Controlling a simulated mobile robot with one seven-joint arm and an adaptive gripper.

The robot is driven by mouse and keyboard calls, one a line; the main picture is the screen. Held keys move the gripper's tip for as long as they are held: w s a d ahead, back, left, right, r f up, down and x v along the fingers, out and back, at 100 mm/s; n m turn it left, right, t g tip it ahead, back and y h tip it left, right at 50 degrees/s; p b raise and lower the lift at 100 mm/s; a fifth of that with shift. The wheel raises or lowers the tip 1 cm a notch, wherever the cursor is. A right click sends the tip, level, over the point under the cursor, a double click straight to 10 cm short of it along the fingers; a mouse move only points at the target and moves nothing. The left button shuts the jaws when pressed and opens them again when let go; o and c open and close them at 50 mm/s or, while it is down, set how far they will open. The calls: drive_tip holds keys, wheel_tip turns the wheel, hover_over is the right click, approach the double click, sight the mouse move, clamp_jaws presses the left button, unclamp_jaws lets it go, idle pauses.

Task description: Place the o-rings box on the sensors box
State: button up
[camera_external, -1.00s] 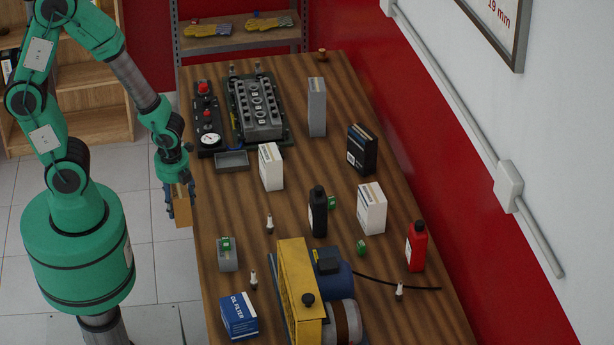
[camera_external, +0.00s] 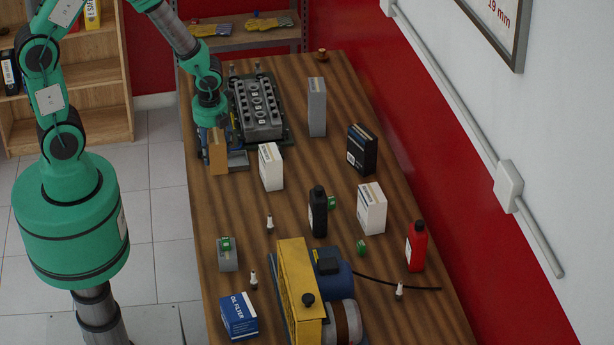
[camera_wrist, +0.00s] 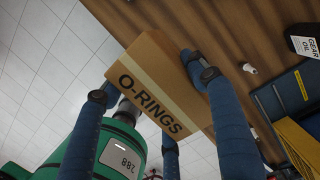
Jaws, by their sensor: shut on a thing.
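The brown o-rings box (camera_external: 218,156) is held at the left edge of the table, near the engine trainer. Its O-RINGS label reads clearly in the wrist view (camera_wrist: 157,98). My gripper (camera_external: 214,140) is shut on it, with blue fingers on both sides of the box. I cannot read which box is the sensors box. Candidates on the table are a white box (camera_external: 270,168) just right of the held box, a second white box (camera_external: 371,210), a black box (camera_external: 361,151) and a tall grey box (camera_external: 317,108).
The engine trainer (camera_external: 256,108) stands behind the held box. A dark bottle (camera_external: 318,212), a red bottle (camera_external: 416,247), a yellow and blue machine (camera_external: 305,290) and a blue oil filter box (camera_external: 239,316) stand nearer. The left middle of the table is clear.

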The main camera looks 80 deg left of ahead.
sight(218, 130)
drive_tip(key=shift+w+a+r+p, duration=0.4)
drive_tip(key=shift+w+a+r, duration=0.1)
drive_tip(key=shift+a, duration=0.2)
drive_tip(key=shift+w+a+r+p, duration=0.35)
drive_tip(key=shift+w+a, duration=0.15)
drive_tip(key=shift+a, duration=0.15)
drive_tip(key=w+a, duration=0.2)
drive_tip(key=w, duration=0.5)
drive_tip(key=w+a+f+p, duration=0.1)
drive_tip(key=w+a, duration=0.2)
drive_tip(key=w, duration=0.5)
drive_tip(key=shift+a+f, duration=0.25)
drive_tip(key=shift+f, duration=0.1)
drive_tip(key=shift+f+p, duration=0.35)
drive_tip(key=shift+f, duration=1.3)
